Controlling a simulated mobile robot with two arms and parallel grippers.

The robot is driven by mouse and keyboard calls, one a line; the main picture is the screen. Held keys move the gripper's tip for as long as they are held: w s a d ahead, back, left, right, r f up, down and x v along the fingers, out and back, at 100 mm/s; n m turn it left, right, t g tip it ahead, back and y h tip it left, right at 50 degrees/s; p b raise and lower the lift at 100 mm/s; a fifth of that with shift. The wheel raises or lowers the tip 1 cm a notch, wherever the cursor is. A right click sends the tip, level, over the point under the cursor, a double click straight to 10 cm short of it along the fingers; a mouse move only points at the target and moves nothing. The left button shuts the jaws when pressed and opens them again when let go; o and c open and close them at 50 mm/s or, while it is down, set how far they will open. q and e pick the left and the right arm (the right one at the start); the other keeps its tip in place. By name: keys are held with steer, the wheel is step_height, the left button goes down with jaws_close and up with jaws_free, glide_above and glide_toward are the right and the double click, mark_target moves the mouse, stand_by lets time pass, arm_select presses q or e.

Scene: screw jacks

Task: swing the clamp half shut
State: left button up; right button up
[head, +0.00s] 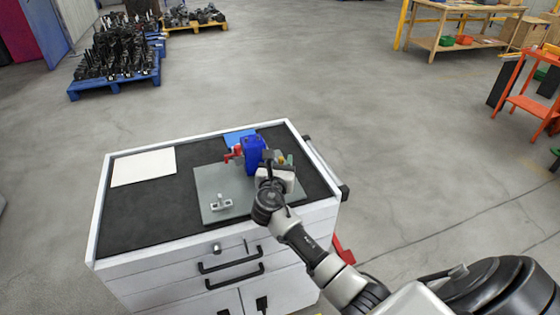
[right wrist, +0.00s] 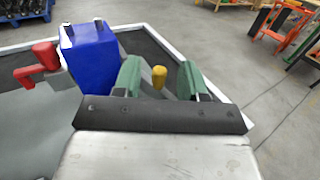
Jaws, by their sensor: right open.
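My right gripper (head: 277,163) is over the right part of the grey plate (head: 205,180) on the cabinet top. In the right wrist view the gripper (right wrist: 160,64) is open, with its two green-padded fingers apart. A yellow knob (right wrist: 159,78) shows between the fingers, beside a grey part; I cannot tell whether either finger touches it. A blue block (head: 253,152) with a red handle-like part (head: 234,153) stands left of the gripper. A small light-grey metal fitting (head: 221,203) sits near the plate's front edge. Which part is the clamp is unclear, as my gripper hides some of the fixture.
The white cabinet has a dark top mat (head: 140,214). A white sheet (head: 144,167) lies at its back left, and a blue item (head: 239,137) behind the plate. The mat's left part is clear. Pallets, a wooden bench and an orange rack stand farther off.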

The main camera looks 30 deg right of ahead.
jaws_close()
stand_by(0.3)
steer(key=shift+a, duration=0.1)
